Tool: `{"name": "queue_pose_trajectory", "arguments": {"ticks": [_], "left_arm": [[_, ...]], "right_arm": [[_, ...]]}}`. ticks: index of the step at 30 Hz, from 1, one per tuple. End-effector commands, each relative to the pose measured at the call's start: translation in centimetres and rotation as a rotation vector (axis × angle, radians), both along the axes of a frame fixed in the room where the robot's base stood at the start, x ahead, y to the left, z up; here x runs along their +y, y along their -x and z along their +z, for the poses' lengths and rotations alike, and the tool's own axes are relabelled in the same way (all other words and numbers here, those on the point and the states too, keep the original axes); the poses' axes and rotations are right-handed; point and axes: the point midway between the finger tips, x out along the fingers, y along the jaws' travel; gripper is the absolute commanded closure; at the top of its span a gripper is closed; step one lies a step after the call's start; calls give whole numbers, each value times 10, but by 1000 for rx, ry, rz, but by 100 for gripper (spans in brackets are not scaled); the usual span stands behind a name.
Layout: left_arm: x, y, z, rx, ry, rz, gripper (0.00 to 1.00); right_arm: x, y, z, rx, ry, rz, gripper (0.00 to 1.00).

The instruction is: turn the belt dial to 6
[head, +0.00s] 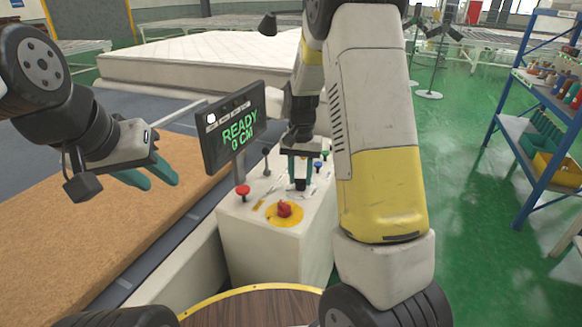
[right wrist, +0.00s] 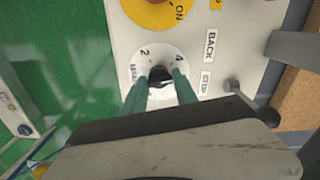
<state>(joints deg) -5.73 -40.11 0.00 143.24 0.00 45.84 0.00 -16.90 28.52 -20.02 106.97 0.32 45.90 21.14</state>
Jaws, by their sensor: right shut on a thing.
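The belt dial has a black knob (right wrist: 159,75) on a round white plate (right wrist: 163,54) in the right wrist view. The numbers 2 and 4 show on the plate; the rest is hidden by my fingers, and I cannot tell where the knob points. My right gripper (right wrist: 160,82) is shut on the knob, one teal finger on each side. In the head view it reaches down onto the control box (head: 262,250). My left gripper (head: 162,184) is open and empty, left of the screen, above the brown board.
The screen (head: 232,128) reads READY 0 CM. A red button (head: 284,209) on yellow, a red-topped lever (head: 243,191) and other levers stand on the box. A white mattress (head: 200,58) lies behind. A blue shelf (head: 530,150) with bins stands right; green floor is free before it.

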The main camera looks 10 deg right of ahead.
Motion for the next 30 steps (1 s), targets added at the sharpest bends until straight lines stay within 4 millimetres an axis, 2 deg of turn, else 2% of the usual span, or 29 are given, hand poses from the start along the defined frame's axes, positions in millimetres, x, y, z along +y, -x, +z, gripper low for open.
{"name": "queue_pose_trajectory", "arguments": {"ticks": [18, 30], "left_arm": [[0, 0, 0, 0, 0, 0, 64], [0, 0, 0, 0, 0, 0, 64]], "right_arm": [[0, -3, 2, -6, -1, -575, 100], [-1, -4, 2, -7, -2, -831, 100]]}}
